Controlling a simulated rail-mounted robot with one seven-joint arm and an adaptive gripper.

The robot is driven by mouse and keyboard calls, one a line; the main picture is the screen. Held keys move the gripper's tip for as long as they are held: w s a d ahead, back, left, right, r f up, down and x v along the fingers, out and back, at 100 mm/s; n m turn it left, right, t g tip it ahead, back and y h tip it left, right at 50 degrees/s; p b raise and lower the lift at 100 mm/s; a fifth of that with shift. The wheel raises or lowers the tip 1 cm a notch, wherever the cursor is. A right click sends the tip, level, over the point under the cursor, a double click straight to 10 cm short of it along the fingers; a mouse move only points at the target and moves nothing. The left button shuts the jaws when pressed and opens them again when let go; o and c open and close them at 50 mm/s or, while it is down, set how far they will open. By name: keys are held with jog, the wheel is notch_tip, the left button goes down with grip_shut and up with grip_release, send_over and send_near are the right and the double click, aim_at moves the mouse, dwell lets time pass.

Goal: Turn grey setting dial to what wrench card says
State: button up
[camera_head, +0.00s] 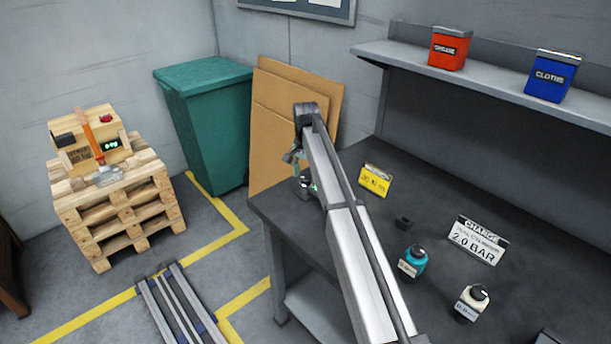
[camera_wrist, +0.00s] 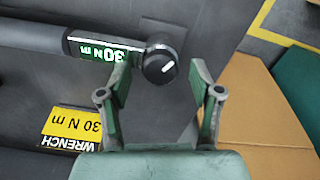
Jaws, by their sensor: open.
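The dark grey setting dial (camera_wrist: 165,68), a round knob with a white pointer line, shows in the wrist view at the end of a grey bar-shaped body. My gripper (camera_wrist: 160,75) is open, with one green-padded finger on each side of the dial. I see gaps between fingers and dial. In the head view my arm partly hides the dial's area.
Cardboard sheets (camera_head: 272,130) and a green bin (camera_head: 210,120) stand beyond the bench's left end.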

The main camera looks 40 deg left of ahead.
aim_at(305, 177)
notch_tip(305, 177, up, 12)
jog(key=shift+f, duration=0.2)
dwell(0.5)
